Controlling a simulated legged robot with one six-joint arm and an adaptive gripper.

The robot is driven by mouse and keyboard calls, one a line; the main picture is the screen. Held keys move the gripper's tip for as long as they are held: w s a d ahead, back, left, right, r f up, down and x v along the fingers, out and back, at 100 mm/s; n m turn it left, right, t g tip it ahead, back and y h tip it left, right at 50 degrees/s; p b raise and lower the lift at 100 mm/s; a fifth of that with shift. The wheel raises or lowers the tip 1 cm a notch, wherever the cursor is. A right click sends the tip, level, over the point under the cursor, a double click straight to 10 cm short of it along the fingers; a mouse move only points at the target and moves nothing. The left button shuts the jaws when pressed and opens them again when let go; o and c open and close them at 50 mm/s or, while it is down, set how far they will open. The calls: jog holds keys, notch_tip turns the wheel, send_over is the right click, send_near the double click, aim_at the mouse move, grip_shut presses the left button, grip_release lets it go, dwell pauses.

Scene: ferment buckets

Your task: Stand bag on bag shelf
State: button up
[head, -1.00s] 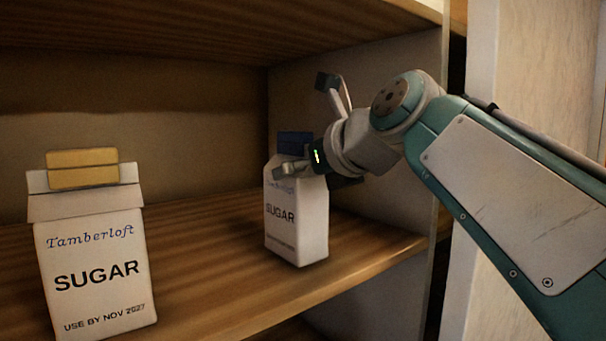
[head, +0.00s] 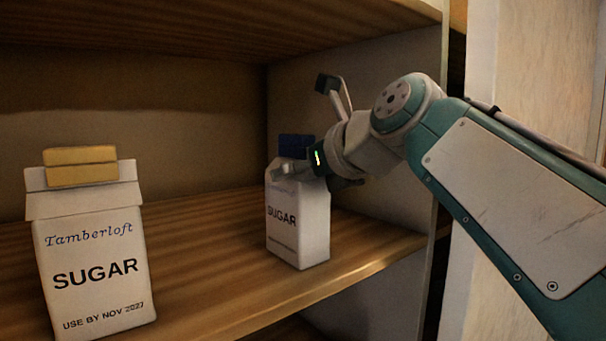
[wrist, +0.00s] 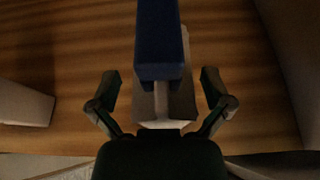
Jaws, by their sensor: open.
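A white sugar bag with a blue clip (head: 297,235) stands upright on the wooden shelf (head: 215,240), near its right end. Its blue clip (wrist: 160,40) shows in the wrist view, between and beyond my fingers. My gripper (head: 305,128) is open at the bag's upper right, one finger raised above and one across the front of the bag's top. In the wrist view the fingers of my gripper (wrist: 160,95) are spread either side of the bag, with gaps showing. A second white sugar bag with a yellow clip (head: 95,260) stands upright at the left.
The shelf's side wall (head: 350,130) rises close behind and right of the blue-clipped bag. An upper shelf board (head: 200,25) hangs above. Bare shelf lies between the two bags. The front shelf edge (head: 370,272) is close to the bag.

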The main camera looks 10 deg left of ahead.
jog(key=v, duration=1.2)
jog(key=s+d+f+n+g+h, duration=0.1)
jog(key=s+d+f+n+h, duration=0.2)
jog(key=f+n, duration=0.5)
jog(key=s+d+f+n+g+h, duration=0.1)
jog(key=s+d+f+n+h, duration=0.2)
jog(key=f, duration=1.6)
jog(key=s+d+f+n+g+h, duration=0.1)
jog(key=s+d+f+n+h, duration=0.3)
jog(key=d+f+n, duration=0.7)
notch_tip(320, 180, down, 3)
jog(key=s+n, duration=0.2)
jog(key=n, duration=0.2)
jog(key=shift+d, duration=0.25)
jog(key=shift+s+r, duration=0.1)
jog(key=shift+r, duration=0.1)
jog(key=shift+c, duration=0.3)
